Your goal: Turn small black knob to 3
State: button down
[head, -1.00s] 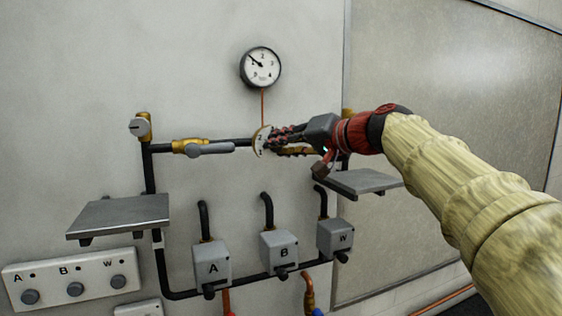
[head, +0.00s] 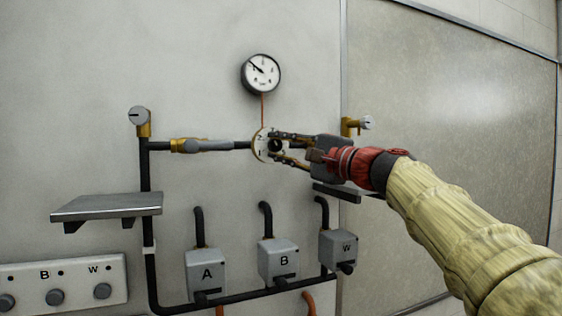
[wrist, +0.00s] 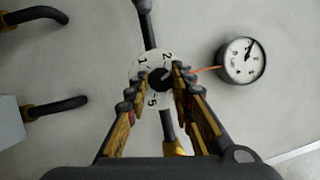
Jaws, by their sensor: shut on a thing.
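The small black knob (wrist: 159,79) sits at the middle of a round pale dial plate (wrist: 139,72) on the black pipe. The numbers 1, 2 and 5 show on the plate in the wrist view; the 3 is hidden by a finger. My gripper (wrist: 158,88) has one finger on each side of the knob and is shut on it. In the head view my gripper (head: 274,148) reaches the dial plate (head: 258,146) from the right, and the knob (head: 275,146) shows dark between the fingertips.
A pressure gauge (head: 261,74) hangs above the dial on an orange tube. A shelf (head: 107,206) juts out at left.

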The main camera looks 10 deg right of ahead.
jog(key=m+t+b, duration=0.1)
jog(key=m, duration=0.1)
jog(key=m+b, duration=0.2)
jog(key=shift+a+f+t+h, duration=0.1)
jog(key=shift+f+t+h, duration=0.1)
jog(key=shift+t+h, duration=0.15)
jog(key=shift+m+t+h+b, duration=0.25)
jog(key=shift+m+t+b, duration=0.45)
jog(key=shift+m, duration=0.7)
jog(key=shift+r, duration=0.1)
jog(key=c, duration=1.6)
grip_release()
jog(key=shift+o, duration=0.2)
jog(key=v, duration=1.2)
